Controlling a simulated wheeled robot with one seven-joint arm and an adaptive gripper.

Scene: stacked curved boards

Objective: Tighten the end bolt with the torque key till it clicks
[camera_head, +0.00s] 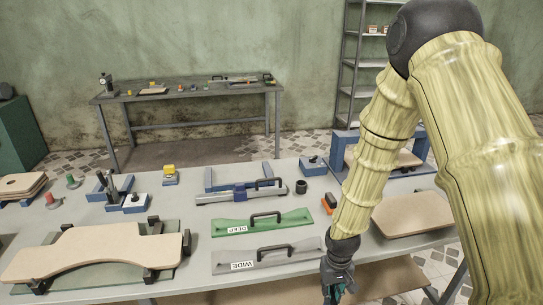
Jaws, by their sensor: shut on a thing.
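My gripper (336,290) is low at the front edge of the table, right of the grey board marked WIDE. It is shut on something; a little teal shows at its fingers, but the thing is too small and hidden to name. I cannot pick out the torque key for certain. A grey-blue clamp-like tool with a black handle (240,193) lies mid-table, in front of a blue frame (209,178). The end bolt cannot be made out in this view.
A green board marked DEEP (285,223) and the grey WIDE board (285,262) lie mid-table. A curved wooden board (90,250) sits clamped at left. A wooden board (410,213) lies at right behind my arm. An orange-black item (328,203) is near my forearm.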

